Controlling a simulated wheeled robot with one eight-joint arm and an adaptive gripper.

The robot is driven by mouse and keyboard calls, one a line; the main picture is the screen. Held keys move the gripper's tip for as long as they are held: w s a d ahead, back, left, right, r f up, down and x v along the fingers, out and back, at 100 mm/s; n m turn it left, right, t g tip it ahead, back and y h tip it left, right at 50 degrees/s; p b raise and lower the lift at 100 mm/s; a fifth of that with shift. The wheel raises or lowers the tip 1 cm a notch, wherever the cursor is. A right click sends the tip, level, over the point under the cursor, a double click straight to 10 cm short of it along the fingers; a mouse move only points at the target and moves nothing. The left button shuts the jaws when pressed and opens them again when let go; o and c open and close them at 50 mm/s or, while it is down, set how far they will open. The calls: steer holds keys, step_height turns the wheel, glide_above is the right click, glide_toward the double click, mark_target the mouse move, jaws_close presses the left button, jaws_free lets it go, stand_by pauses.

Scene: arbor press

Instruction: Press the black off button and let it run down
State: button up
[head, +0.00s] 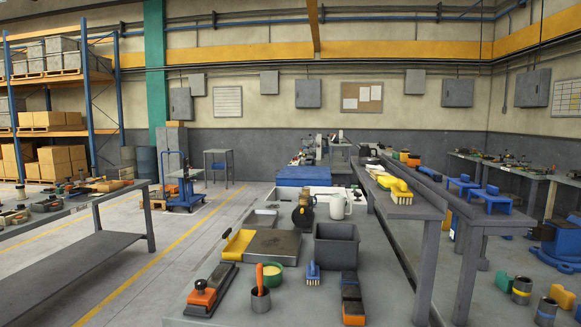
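I cannot make out the black off button in the head view. Some small machine-like shapes (312,150) stand at the far end of the long middle workbench (230,302), but they are too small to tell apart. Grey wall boxes (308,94) hang on the back wall, and no button can be made out on them. My gripper is not in view.
The workbench bears a grey bin (336,246), a dark bottle (303,214), a white mug (338,204), brushes and several tools. A raised shelf (412,209) runs along its right. Another bench (122,240) stands left. The floor between (190,245) is clear.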

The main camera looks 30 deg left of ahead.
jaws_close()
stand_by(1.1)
